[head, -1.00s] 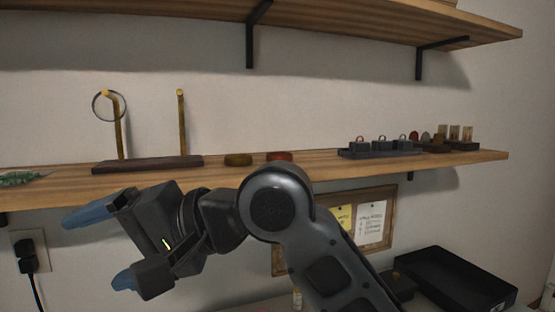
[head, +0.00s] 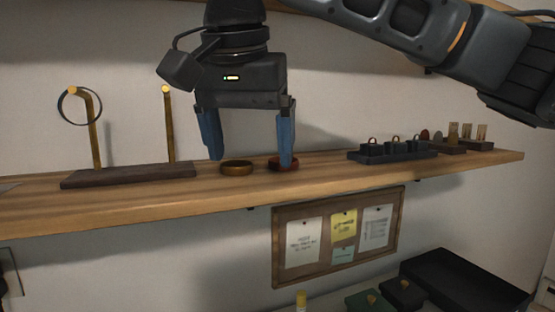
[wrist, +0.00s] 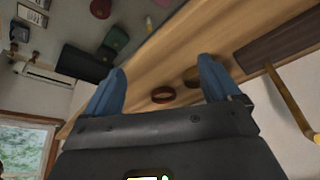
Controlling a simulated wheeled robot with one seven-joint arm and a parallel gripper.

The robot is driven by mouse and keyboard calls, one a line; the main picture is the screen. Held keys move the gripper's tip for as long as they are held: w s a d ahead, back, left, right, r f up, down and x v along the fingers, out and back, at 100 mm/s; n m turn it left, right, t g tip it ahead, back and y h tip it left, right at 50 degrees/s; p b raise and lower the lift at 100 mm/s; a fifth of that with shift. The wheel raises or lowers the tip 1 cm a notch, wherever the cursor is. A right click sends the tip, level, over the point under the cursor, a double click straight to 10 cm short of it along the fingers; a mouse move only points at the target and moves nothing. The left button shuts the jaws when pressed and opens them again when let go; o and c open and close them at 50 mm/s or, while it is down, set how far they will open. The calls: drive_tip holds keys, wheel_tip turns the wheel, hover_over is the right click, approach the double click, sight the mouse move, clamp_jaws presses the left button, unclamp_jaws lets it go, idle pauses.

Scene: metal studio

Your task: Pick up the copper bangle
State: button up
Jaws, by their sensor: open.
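Two low bangles lie on the wooden shelf. One is golden-brown (head: 238,169), and it shows in the wrist view (wrist: 191,76) near the right finger. The other is red-brown (head: 276,163), and it shows in the wrist view (wrist: 162,95) between the fingers. I cannot tell for sure which is the copper one. My gripper (head: 251,161) points down at the bangles, open and empty, with blue fingers apart. In the head view, its right finger partly covers the red-brown bangle. The gripper also shows in the wrist view (wrist: 162,65).
A dark stand (head: 130,176) with two brass posts is left of the bangles; a thin ring (head: 61,112) hangs on one post. A dark ring holder (head: 395,152) is to the right. Another shelf (head: 60,8) is above, and a pinboard (head: 281,270) below.

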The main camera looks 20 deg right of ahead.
drive_tip(key=shift+h, duration=0.3)
drive_tip(key=w+d+p, duration=0.1)
drive_tip(key=w+d, duration=0.1)
drive_tip(key=w, duration=0.1)
drive_tip(key=w+d, duration=0.3)
drive_tip(key=w+d+r+p, duration=0.1)
drive_tip(key=w+d, duration=0.1)
drive_tip(key=w, duration=0.1)
drive_tip(key=shift+d+p, duration=0.3)
drive_tip(key=shift+d, duration=0.1)
drive_tip(key=shift+w+d, duration=0.3)
drive_tip(key=shift+w, duration=0.1)
drive_tip(key=shift+p+x, duration=0.5)
drive_tip(key=shift+x, duration=2.1)
drive_tip(key=shift+c, duration=0.4)
